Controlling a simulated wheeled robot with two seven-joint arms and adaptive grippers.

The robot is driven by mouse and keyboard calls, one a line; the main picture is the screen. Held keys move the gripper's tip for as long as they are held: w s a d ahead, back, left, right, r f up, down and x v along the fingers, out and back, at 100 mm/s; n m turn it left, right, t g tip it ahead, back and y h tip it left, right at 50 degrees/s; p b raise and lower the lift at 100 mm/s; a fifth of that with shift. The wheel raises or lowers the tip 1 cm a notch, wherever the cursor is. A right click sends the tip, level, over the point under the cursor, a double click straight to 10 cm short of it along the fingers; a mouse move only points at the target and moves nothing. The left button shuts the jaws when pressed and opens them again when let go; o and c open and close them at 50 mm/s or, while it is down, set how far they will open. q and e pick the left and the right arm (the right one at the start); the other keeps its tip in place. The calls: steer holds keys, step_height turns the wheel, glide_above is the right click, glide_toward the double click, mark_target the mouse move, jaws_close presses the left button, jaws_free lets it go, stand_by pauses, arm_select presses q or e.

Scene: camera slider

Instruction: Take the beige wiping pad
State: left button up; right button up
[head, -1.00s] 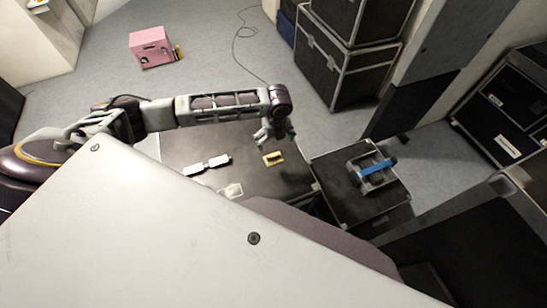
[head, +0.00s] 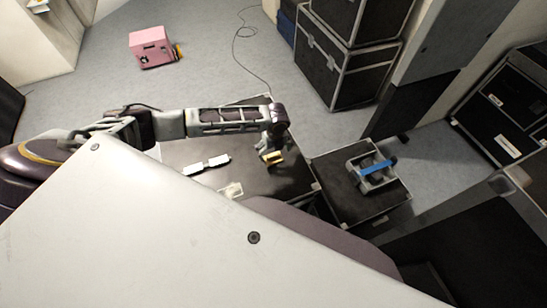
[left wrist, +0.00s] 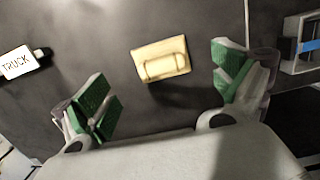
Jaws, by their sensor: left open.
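The beige wiping pad (left wrist: 160,59) lies on the dark case top, a small yellowish block with a raised loop-like handle. In the head view the pad (head: 274,157) shows partly, right at my left gripper (head: 270,153). In the left wrist view my left gripper (left wrist: 160,95) is open, its green-padded fingers wide apart. The pad lies between and a little beyond the fingertips, touched by neither finger as far as I can see. My right gripper is not in view.
A white crumpled item (head: 232,190) is near the case's front. A grey device with a blue bar (head: 372,171) sits on the neighbouring case at right. The pink box (head: 152,47) is far off on the floor.

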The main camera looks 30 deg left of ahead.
mark_target(274, 154)
arm_select(q)
steer(key=shift+w+a+f, duration=0.1)
steer(key=shift+w+f, duration=0.05)
steer(key=shift+f, duration=2.45)
steer(key=c, duration=1.1)
